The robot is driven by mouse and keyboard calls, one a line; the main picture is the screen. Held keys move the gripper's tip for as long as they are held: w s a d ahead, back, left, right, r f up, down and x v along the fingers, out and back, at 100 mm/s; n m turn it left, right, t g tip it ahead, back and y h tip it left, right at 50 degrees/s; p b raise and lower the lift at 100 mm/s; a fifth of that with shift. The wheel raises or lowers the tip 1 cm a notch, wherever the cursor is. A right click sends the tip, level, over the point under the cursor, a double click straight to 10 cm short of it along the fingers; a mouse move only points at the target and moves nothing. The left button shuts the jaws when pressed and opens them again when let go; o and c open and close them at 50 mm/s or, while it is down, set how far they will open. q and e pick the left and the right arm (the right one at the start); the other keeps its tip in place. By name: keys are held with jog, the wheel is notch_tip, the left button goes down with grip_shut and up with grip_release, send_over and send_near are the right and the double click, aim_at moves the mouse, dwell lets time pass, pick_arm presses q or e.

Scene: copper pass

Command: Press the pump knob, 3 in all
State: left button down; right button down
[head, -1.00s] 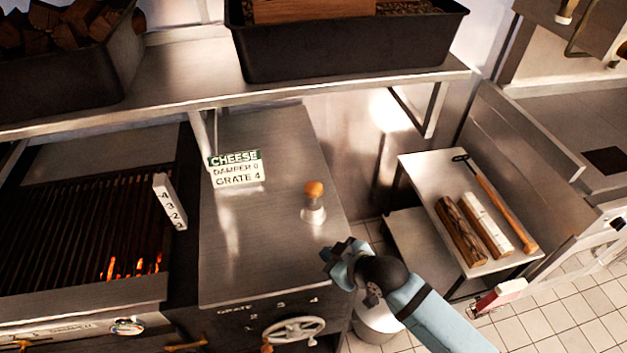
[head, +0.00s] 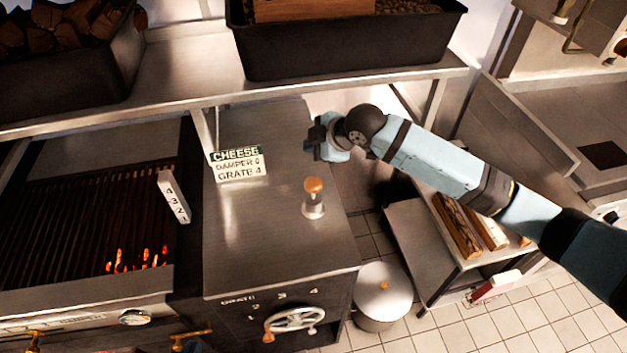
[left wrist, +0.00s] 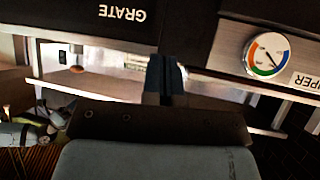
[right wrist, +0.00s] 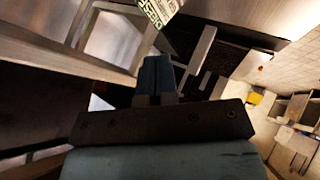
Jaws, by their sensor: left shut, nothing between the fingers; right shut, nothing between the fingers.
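The pump (head: 313,206) stands upright on the steel counter, right of the cheese sign, with a round orange-brown knob (head: 313,185) on its top. The knob is uncovered in the head view, with a short metal stem below it. My right gripper (head: 317,138) is above and behind the knob in that picture, apart from it; its fingers are together and empty in the right wrist view (right wrist: 155,77). My left gripper is outside the head view. In the left wrist view its fingers (left wrist: 165,78) are together and empty, near the panel lettered GRATE (left wrist: 122,12).
The sign (head: 238,164) reads CHEESE, DAMPER 0, GRATE 4. A grill (head: 90,225) with flames is at left. A handwheel (head: 297,319) is on the counter front. A shelf (head: 190,85) runs behind. A lidded bin (head: 383,292) and a log table (head: 425,235) are at right.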

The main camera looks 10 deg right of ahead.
jog(key=b, duration=0.5)
send_over(313, 183)
notch_tip(313, 183, down, 7)
jog(key=shift+s, duration=0.1)
jog(key=shift+f, duration=0.8)
jog(key=shift+f, duration=0.15)
dwell(1.1)
